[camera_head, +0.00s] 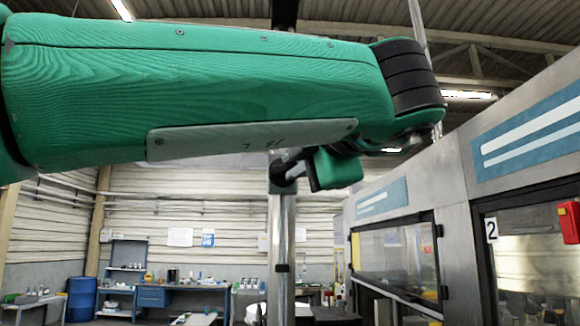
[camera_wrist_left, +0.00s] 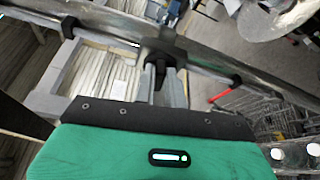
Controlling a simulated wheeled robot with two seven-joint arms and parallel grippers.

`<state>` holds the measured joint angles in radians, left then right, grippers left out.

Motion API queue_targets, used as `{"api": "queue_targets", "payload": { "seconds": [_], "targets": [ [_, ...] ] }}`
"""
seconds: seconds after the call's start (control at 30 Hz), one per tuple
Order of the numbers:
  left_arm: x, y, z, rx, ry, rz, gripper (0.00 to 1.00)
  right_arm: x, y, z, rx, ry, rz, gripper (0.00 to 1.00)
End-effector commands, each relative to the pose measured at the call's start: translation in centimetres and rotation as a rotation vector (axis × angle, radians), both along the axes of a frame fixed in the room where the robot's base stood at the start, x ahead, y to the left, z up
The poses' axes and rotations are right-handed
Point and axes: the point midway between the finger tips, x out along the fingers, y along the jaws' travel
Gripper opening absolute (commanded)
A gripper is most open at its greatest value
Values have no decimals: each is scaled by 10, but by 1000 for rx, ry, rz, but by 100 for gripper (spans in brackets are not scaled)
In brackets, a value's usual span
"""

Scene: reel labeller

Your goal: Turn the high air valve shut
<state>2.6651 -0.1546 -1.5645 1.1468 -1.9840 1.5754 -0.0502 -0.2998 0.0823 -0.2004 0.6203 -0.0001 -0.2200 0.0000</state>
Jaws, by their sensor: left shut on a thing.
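The high air valve is a dark fitting on an upright metal pipe (camera_head: 283,235); its body (camera_head: 279,183) shows just below my left forearm in the head view. In the left wrist view the dark valve body (camera_wrist_left: 158,46) sits on the pipe, which runs slantwise across the picture. My left gripper (camera_wrist_left: 163,84) is at the valve, its grey fingers shut on the valve's dark handle. In the head view the left gripper (camera_head: 294,162) meets the pipe from the right, partly hidden by my arm. The handle's exact angle is hard to tell. My right gripper is not in view.
Large grey machine cabinets with windows (camera_head: 395,262) stand at the right. A blue workbench (camera_head: 152,297) and a blue barrel (camera_head: 81,298) are far back at the left. A wire cart with a red handle (camera_wrist_left: 222,96) shows below in the left wrist view.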

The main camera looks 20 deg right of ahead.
Motion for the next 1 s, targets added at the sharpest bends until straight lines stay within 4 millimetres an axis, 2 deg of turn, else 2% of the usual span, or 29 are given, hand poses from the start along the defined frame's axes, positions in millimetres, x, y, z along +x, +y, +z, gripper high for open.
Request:
{"api": "queue_targets", "payload": {
  "seconds": [0.4,0.97,1.0],
  "targets": [
    [-1,-1,-4,187,-54,-2,0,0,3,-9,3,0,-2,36],
    [-1,-1,-5,216,-61,-2,0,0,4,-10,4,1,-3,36],
    [-1,-1,-5,216,-61,-2,16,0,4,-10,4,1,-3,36]
  ]
}}
